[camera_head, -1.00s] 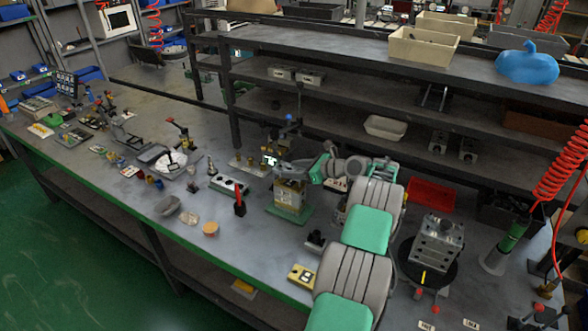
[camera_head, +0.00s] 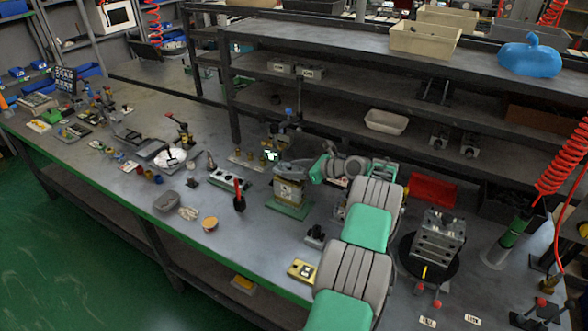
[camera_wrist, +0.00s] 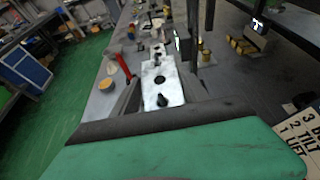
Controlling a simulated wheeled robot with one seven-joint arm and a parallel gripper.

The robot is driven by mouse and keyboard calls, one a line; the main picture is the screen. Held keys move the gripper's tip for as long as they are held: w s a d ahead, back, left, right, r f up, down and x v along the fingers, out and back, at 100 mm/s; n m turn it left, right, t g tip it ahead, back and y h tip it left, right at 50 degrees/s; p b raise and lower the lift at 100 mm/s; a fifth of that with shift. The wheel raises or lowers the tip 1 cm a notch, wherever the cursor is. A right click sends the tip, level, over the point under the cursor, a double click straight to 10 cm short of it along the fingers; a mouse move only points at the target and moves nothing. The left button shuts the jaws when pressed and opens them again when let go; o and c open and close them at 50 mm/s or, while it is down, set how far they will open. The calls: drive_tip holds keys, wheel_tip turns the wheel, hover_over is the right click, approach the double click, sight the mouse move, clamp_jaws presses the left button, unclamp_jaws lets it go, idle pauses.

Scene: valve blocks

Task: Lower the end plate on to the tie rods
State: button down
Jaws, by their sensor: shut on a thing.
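The valve block stack (camera_head: 288,192) stands on a green base (camera_head: 289,208) near the middle of the bench in the head view. My gripper (camera_head: 291,168) is right at its top. In the wrist view, a pale plate (camera_wrist: 154,74) with a dark round hole and a black fitting shows between the fingers of my gripper (camera_wrist: 161,98). I take it for the end plate, and my gripper is shut on it. The tie rods cannot be made out. My gripper hides the top of the stack, so I cannot tell whether plate and stack touch.
A red-handled tool (camera_head: 239,196) stands left of the stack. A yellow-faced box (camera_head: 302,270) lies in front, near the bench edge. A metal block (camera_head: 438,238) on a black round stand and a red tray (camera_head: 432,189) are to the right. The dark shelf rack (camera_head: 330,105) rises behind.

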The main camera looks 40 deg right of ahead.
drive_tip(key=shift+f+b, duration=0.65)
drive_tip(key=shift+f, duration=0.3)
drive_tip(key=shift+c, duration=2.4)
unclamp_jaws()
drive_tip(key=b+v, duration=0.1)
drive_tip(key=v, duration=0.6)
drive_tip(key=shift+s+r+b, duration=0.2)
drive_tip(key=shift+s+b, duration=0.15)
drive_tip(key=shift+b, duration=0.05)
drive_tip(key=shift+d, duration=0.1)
